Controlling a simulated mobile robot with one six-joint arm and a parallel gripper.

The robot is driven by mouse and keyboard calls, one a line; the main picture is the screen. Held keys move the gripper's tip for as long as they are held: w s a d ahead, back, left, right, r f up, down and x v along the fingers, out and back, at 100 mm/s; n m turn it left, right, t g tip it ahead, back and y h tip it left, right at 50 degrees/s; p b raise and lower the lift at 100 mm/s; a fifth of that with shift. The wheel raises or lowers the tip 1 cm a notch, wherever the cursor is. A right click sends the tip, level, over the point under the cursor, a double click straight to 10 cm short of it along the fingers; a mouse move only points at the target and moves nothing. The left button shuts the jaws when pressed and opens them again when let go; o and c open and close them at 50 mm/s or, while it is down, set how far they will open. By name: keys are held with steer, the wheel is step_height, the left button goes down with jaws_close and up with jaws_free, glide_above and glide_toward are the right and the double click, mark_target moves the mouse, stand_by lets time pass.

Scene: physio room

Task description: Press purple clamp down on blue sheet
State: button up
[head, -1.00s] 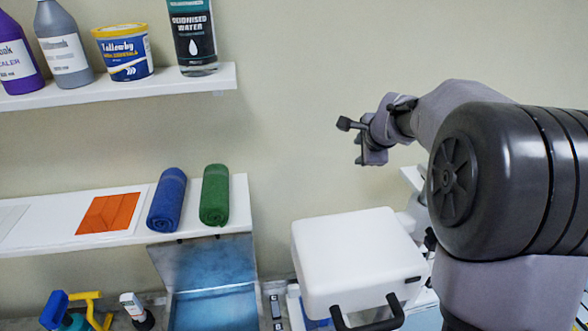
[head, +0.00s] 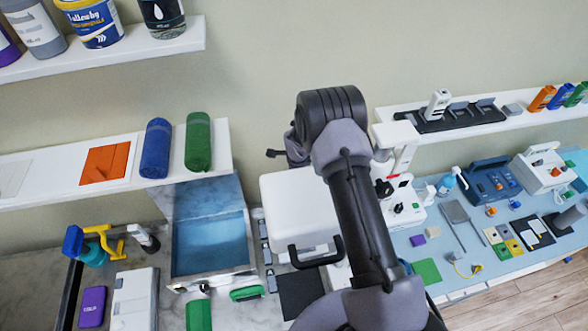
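No thing is clearly a purple clamp. A small flat purple item (head: 92,306) lies on the counter at lower left, and a small purple block (head: 418,240) lies on the light blue worktop (head: 462,292) at right. I cannot tell whether either is the clamp. No separate blue sheet can be made out for sure. My gripper (head: 275,153) is mostly hidden behind my own arm; only a dark tip shows, in front of the wall above the white box (head: 290,205). It is far from both purple items. Its opening cannot be seen.
An open blue-lined metal box (head: 210,245) stands left of the white box with its black handle. Blue (head: 156,148) and green (head: 198,142) rolls lie on the left shelf beside an orange sheet (head: 104,162). Devices and small items crowd the right worktop.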

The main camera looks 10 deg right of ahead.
steer(key=shift+w+f, duration=0.35)
steer(key=shift+f, duration=0.15)
steer(key=shift+s+d+r, duration=0.1)
steer(key=shift+s+d, duration=0.05)
jaws_close()
stand_by(0.9)
